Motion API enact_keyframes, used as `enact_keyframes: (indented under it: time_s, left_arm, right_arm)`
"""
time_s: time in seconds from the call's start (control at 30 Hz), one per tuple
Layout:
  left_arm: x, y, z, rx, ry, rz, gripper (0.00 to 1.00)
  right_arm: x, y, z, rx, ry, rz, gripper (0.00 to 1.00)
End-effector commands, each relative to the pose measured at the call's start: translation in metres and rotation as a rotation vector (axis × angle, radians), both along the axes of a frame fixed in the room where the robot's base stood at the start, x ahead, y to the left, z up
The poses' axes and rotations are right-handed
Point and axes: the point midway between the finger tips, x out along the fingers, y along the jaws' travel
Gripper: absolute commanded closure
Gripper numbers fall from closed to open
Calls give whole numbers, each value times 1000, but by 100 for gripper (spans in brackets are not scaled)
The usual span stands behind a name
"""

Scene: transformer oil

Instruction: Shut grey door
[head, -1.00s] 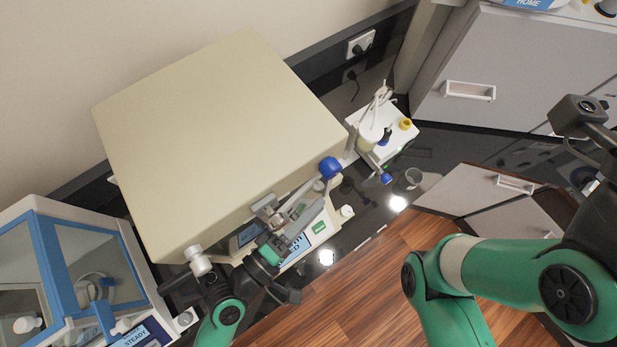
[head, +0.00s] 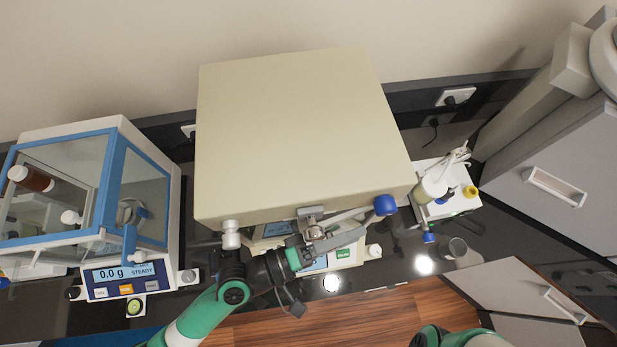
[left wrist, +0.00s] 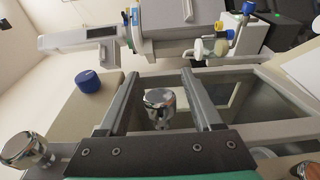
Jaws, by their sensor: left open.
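My left gripper (head: 350,226) is at the front edge of the large beige box (head: 295,135). Its two fingers are open, pointing right. In the left wrist view, the open fingers (left wrist: 160,80) stand on either side of a shiny round metal knob (left wrist: 160,103); I cannot tell whether they touch it. A grey frame with window panes (left wrist: 225,78) runs behind and right of the knob. It may be the grey door, but how far it stands open cannot be told. In the head view the box hides most of its front. My right gripper is out of view.
A blue knob (head: 385,205) stands close to the fingertips. A glass-walled balance (head: 122,255) stands left, a white instrument (head: 448,212) and a beaker (head: 455,247) right. Grey cabinets with white handles (head: 555,186) stand at right. The wood floor (head: 385,310) is clear.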

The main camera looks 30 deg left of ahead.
Motion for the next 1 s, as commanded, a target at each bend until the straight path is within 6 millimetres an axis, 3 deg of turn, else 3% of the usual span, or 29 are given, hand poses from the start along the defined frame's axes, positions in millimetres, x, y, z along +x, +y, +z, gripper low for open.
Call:
enact_keyframes:
  time_s: [0.23, 0.6, 1.0]
  left_arm:
    - [-14, 13, -4, -1, 2, 4, 34]
    - [-75, 64, -4, 0, 4, 10, 34]
    - [-90, 73, 0, 1, -1, 0, 34]
  right_arm:
    - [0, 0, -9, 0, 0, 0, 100]
    - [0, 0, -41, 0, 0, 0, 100]
    - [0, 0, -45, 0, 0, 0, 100]
